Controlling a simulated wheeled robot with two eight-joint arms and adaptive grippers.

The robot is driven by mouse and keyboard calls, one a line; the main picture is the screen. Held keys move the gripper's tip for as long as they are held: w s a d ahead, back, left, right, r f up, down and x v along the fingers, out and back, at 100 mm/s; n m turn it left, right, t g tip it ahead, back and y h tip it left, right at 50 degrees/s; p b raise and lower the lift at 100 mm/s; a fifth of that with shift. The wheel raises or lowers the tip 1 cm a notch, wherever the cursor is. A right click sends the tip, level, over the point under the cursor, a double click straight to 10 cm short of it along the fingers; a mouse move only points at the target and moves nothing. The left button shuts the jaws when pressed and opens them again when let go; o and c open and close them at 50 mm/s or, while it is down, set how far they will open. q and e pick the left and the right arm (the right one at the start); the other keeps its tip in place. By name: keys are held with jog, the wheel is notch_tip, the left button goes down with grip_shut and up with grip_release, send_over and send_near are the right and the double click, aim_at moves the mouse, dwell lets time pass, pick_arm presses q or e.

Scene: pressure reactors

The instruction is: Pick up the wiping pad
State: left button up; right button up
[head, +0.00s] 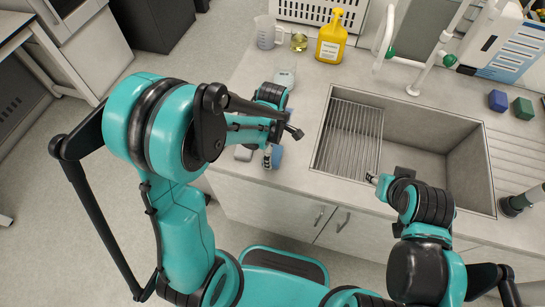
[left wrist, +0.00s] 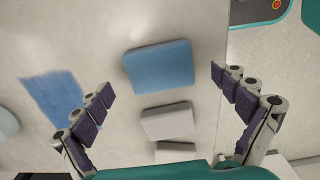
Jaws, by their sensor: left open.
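The wiping pad appears to be the blue block-shaped pad (left wrist: 158,66) in the left wrist view, lying flat on the pale counter. In the head view, a blue pad (head: 277,156) shows partly beside my left gripper (head: 280,144). In the left wrist view, my left gripper (left wrist: 162,82) is open, with its fingers spread to either side of the pad and nothing between them touching it. A flat blue cloth (left wrist: 50,93) lies left of the pad. My right gripper (head: 376,179) is over the sink, and its jaws are too small to read.
Pale blocks (left wrist: 167,122) lie in a row below the pad in the left wrist view. The sink (head: 415,155) with a drying rack (head: 349,140) is to the right. A yellow bottle (head: 331,38) and a beaker (head: 268,32) stand at the back. The counter's front edge is close.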

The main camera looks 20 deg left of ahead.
aim_at(275, 155)
pick_arm(q)
jog(key=shift+f, duration=0.8)
jog(key=c, duration=0.9)
jog(key=shift+c, duration=0.2)
jog(key=shift+r, duration=0.55)
jog(key=r+p, duration=0.1)
jog(key=r, duration=0.1)
jog(key=d+r+p, duration=0.1)
jog(key=r, duration=0.1)
jog(key=shift+s, duration=0.15)
jog(key=s+d+r+p, duration=0.2)
jog(key=d+r, duration=0.4)
jog(key=d, duration=0.4)
jog(key=shift+s+d, duration=0.2)
jog(key=shift+s, duration=0.05)
jog(key=shift+w, duration=0.1)
jog(key=shift+c, duration=0.9)
